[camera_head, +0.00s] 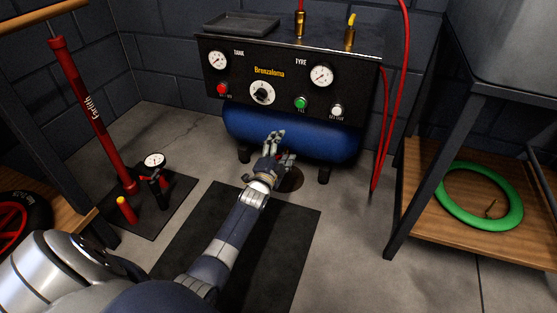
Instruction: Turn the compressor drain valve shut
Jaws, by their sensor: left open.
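The compressor (290,75) stands against the back wall, with a black panel above a blue tank (315,136). My left gripper (283,147) is open in front of the tank's lower part, low near the floor. A small red spot (278,157) shows between its fingers; I cannot tell whether it is the drain valve or whether the fingers touch it. The gripper hides most of that area. A dark round patch (291,180) lies on the floor just right of the gripper. My right gripper is not in view.
A black mat (290,225) lies under my left arm. A red floor pump (88,110) stands on the left. A red hose (377,165) hangs at the compressor's right side. A wooden shelf (425,185) with a green tyre (447,203) stands on the right.

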